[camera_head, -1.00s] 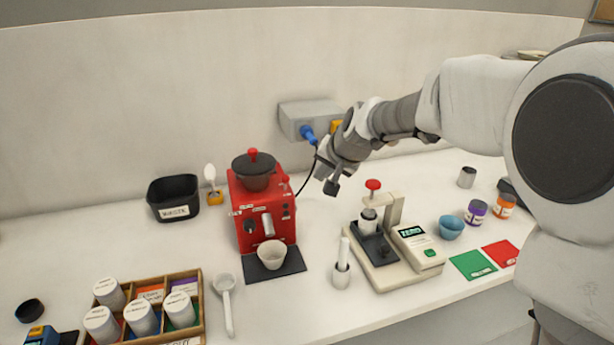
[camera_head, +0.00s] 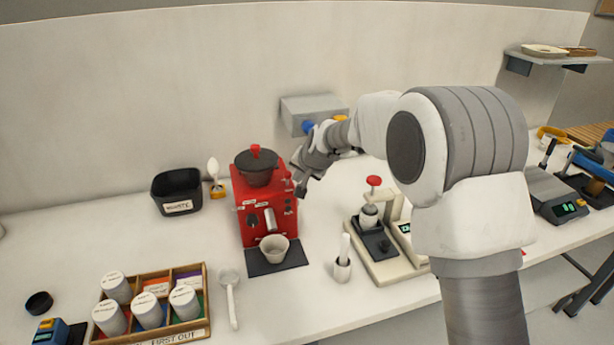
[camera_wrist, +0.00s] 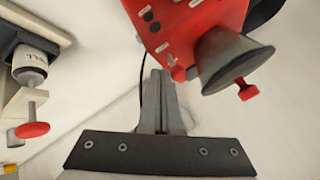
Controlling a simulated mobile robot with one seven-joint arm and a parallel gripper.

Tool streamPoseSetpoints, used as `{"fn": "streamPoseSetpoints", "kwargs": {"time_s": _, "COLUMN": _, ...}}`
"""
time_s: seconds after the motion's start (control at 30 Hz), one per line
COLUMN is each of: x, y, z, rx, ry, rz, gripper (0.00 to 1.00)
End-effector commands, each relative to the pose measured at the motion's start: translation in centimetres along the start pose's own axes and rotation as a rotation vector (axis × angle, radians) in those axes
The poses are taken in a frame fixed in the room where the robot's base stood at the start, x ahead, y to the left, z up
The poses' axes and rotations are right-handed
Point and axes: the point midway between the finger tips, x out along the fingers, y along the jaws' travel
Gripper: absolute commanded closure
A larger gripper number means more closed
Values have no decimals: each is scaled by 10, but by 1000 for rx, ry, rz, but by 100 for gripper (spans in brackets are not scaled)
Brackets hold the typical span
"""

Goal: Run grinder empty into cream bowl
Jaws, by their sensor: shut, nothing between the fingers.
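The red grinder (camera_head: 262,205) stands near the back wall with a dark hopper (camera_head: 257,172) on top, a lid with a red knob and a pale spout in front. The cream bowl (camera_head: 273,249) sits upright on a dark mat (camera_head: 258,268) below the spout. I cannot make out its contents. My gripper (camera_head: 299,188) is shut and empty, close to the upper right side of the grinder. In the wrist view the shut fingers (camera_wrist: 158,78) point toward the grinder's body (camera_wrist: 185,25), with its dark buttons and a small red knob (camera_wrist: 178,73) nearby.
A cream press on a scale (camera_head: 378,240) with a red knob stands to the right, partly behind my arm. A white holder (camera_head: 342,268) stands before it. A black bin (camera_head: 178,192) is left of the grinder. A wooden rack of jars (camera_head: 150,310) fills the front left.

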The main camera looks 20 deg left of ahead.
Motion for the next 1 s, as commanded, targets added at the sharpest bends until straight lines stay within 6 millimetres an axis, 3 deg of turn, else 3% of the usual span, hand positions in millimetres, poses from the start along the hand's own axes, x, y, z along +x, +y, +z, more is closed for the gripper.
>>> {"fn": "streamPoseSetpoints", "kwargs": {"time_s": 1.0, "x": -4, "y": -6, "z": 1, "rx": 5, "ry": -55, "rz": 46, "gripper": 100}}
